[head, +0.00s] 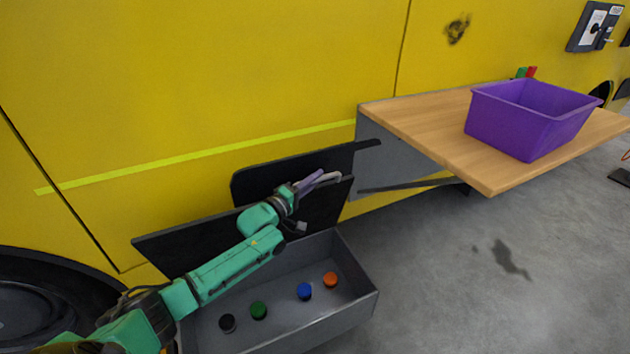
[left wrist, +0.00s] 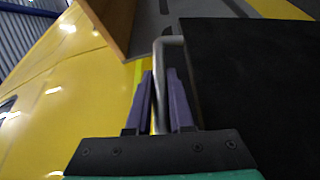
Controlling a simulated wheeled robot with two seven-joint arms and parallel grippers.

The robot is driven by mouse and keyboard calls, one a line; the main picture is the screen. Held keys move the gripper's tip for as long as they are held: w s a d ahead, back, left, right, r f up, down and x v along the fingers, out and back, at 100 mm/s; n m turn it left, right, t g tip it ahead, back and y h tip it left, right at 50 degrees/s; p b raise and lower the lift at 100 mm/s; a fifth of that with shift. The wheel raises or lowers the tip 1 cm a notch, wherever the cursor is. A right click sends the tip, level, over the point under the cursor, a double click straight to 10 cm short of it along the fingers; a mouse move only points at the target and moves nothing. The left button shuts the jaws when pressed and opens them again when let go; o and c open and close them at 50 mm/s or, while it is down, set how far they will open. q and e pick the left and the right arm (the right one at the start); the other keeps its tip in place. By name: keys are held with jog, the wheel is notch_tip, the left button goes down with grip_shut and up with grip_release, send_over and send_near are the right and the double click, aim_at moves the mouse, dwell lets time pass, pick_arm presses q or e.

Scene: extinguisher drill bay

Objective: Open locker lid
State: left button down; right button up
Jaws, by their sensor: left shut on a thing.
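The grey locker (head: 362,301) stands open-topped on the floor against the yellow vehicle. Its black lid (head: 178,244) is raised and stands steeply along the back edge; it also shows in the left wrist view (left wrist: 255,90). My left gripper (head: 316,181) is at the lid's upper right part. In the left wrist view its purple fingers (left wrist: 160,80) are on either side of a grey bar handle (left wrist: 164,42) beside the lid, and they are shut on it. My arm hides part of the lid and the locker's back left. My right gripper is not in view.
Black, green (head: 259,310), blue (head: 304,291) and orange (head: 330,280) round pieces lie in the locker. A dark panel (head: 265,172) shows behind the lid. A wooden shelf (head: 430,130) juts out at right, bearing a purple bin (head: 500,123). The floor at right is mostly clear.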

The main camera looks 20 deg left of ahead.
pick_arm(q)
jog(key=shift+f, duration=0.1)
jog(key=c, duration=1.1)
grip_release()
jog(key=shift+s, duration=0.15)
jog(key=p+v, duration=0.4)
jog(key=v, duration=1)
jog(key=shift+s, duration=0.2)
grip_shut()
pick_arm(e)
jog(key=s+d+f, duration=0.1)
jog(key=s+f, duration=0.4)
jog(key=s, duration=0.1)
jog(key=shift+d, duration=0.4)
